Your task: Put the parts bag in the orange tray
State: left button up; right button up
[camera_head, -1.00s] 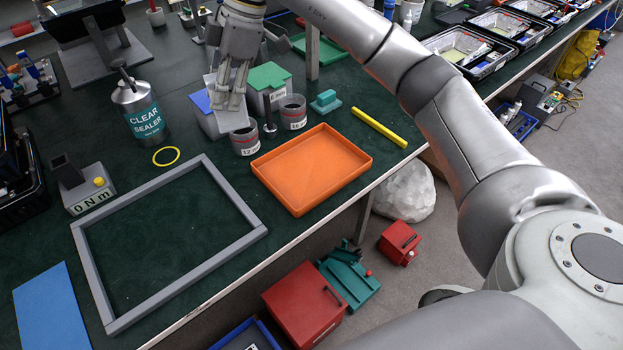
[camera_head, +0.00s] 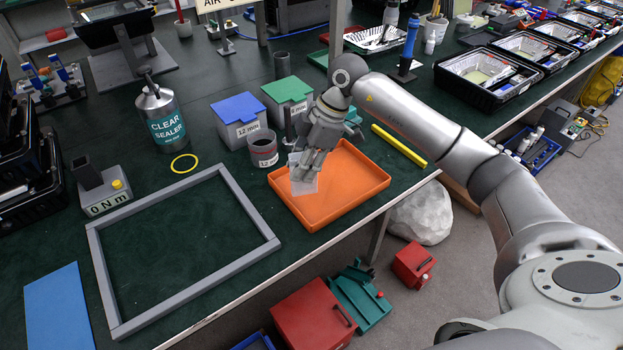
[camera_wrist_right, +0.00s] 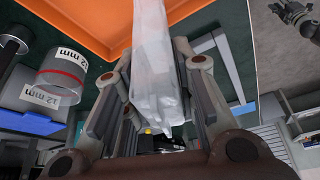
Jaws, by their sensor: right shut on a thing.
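The orange tray (camera_head: 345,197) lies on the green bench top, left of the yellow bar. My right gripper (camera_head: 307,172) is over the left part of the tray, shut on the parts bag (camera_head: 303,184), a pale translucent bag. The bag hangs from the fingers over the tray; whether it touches the tray floor I cannot tell. In the right wrist view the bag (camera_wrist_right: 152,65) sits between the two fingers (camera_wrist_right: 155,95), with the orange tray (camera_wrist_right: 90,22) behind it. What is inside the bag cannot be made out. My left gripper is not in view.
A 12 mm cup (camera_head: 263,150), a blue-lidded box (camera_head: 239,117) and a green-lidded box (camera_head: 287,97) stand behind the tray. A grey frame (camera_head: 195,285) lies left of it, and a yellow bar (camera_head: 399,146) to its right. The bench's front edge is close.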

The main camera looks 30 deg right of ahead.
jog(key=shift+s+d+f, duration=0.35)
jog(key=shift+d+f, duration=0.25)
jog(key=shift+f, duration=0.25)
jog(key=shift+d+f+p, duration=0.2)
jog(key=shift+f+p, duration=0.1)
jog(key=shift+f, duration=1.45)
jog(key=shift+s, duration=0.1)
jog(key=o, duration=1.1)
jog(key=shift+f, duration=0.15)
jog(key=shift+c, duration=0.2)
jog(key=v, duration=1.2)
jog(key=shift+r, duration=0.2)
